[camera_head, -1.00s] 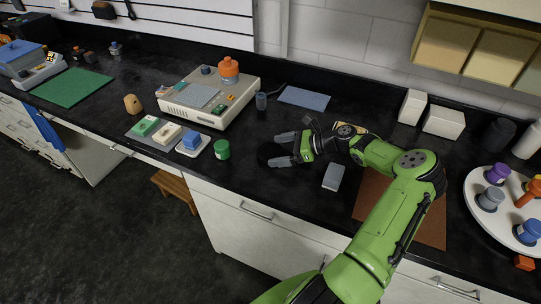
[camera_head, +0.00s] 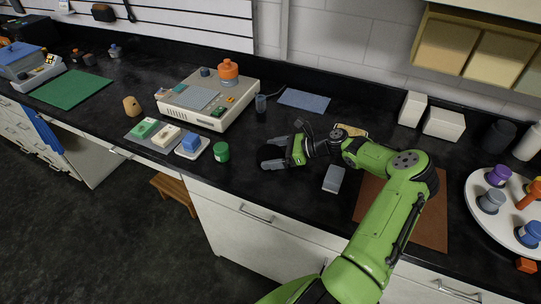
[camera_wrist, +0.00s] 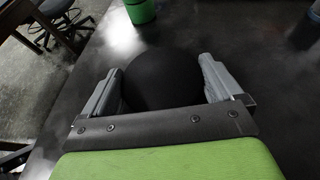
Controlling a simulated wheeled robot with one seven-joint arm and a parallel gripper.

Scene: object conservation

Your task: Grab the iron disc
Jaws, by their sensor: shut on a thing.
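The iron disc appears as a dark round thing (camera_wrist: 165,78) between my gripper's two grey fingers in the wrist view. In the head view the dark disc (camera_head: 268,153) is hard to tell from the black counter. My gripper (camera_head: 266,155) is shut on it, with one finger on each side, low over the counter. In the wrist view my gripper (camera_wrist: 163,80) has its fingers along the disc's left and right sides. The disc's near edge is hidden behind the gripper's palm.
A green cylinder (camera_head: 221,152) stands left of my gripper. A grey block (camera_head: 333,179) lies to its right, beside a brown mat (camera_head: 428,225). A small dark cup (camera_head: 260,103) and a blue-grey mat (camera_head: 304,101) are behind. The counter's front edge is close in front.

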